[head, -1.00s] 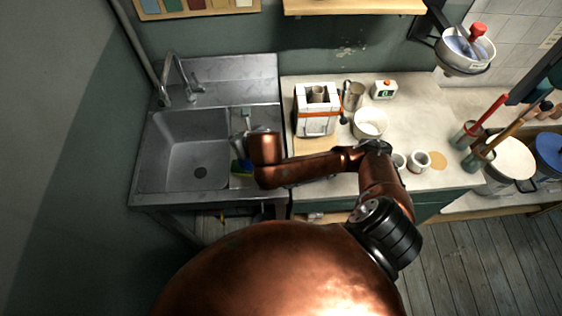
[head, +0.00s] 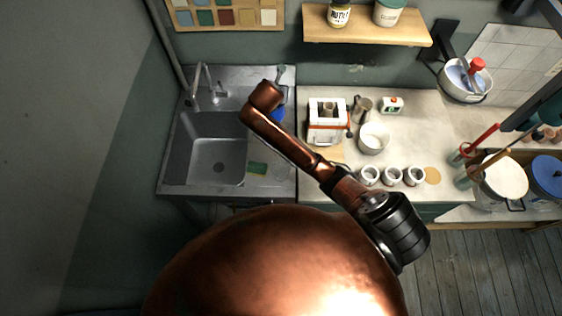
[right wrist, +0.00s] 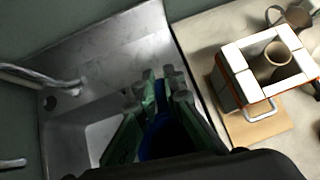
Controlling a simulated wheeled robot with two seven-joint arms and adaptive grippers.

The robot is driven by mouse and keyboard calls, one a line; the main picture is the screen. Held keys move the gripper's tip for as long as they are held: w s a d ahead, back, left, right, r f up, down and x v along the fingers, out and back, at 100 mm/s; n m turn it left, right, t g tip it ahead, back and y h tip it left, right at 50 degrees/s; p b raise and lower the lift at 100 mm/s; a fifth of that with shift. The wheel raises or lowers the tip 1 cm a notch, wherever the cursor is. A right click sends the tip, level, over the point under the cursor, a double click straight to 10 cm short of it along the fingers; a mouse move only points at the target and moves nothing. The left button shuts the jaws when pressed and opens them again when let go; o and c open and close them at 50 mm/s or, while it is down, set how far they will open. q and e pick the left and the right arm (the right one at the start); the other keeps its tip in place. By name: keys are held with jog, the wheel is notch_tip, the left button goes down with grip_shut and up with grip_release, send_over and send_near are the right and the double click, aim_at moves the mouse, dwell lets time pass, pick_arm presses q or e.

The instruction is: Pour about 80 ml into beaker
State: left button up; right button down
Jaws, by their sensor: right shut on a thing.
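In the right wrist view my right gripper (right wrist: 162,88) is shut on a dark blue thing (right wrist: 165,132), over the sink's drainboard. Its green fingers and my wrist hide most of that thing, so its shape and contents cannot be told. A blue patch (head: 279,114) shows beside my right arm in the head view. A metal jug (head: 363,109) stands on the counter. A white bowl (head: 374,139) and several small cups (head: 392,175) stand nearer the front. I cannot tell which thing is the beaker. My left gripper is out of view.
A white, orange-banded mould (head: 328,132), also in the right wrist view (right wrist: 236,72), stands on a board right of the sink. A timer (head: 391,105) sits behind the bowl. The sink basin (head: 205,160) looks empty, with a tap (head: 206,88) behind.

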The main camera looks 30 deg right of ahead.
pick_arm(q)
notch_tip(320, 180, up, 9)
jog(key=p, duration=0.7)
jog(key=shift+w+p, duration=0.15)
jog(key=shift+p, duration=0.2)
pick_arm(e)
jog(key=s+d+f+m+g+h, duration=0.2)
jog(key=s+d+f+m, duration=0.1)
jog(key=s+d+f, duration=0.3)
jog(key=shift+s+d+f+m, duration=0.25)
jog(key=shift+s+d+m, duration=0.15)
jog(key=shift+s+d, duration=0.25)
jog(key=shift+w, duration=0.1)
notch_tip(320, 180, down, 5)
jog(key=s+a+t+h+b, duration=0.2)
jog(key=a+h+b, duration=0.1)
jog(key=b, duration=0.3)
pick_arm(q)
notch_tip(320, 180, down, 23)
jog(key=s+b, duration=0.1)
jog(key=b, duration=1.6)
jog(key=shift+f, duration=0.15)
pick_arm(e)
jog(key=s+a+r+t+h, duration=0.3)
jog(key=a+r+h, duration=0.2)
jog(key=shift+r+h, duration=0.4)
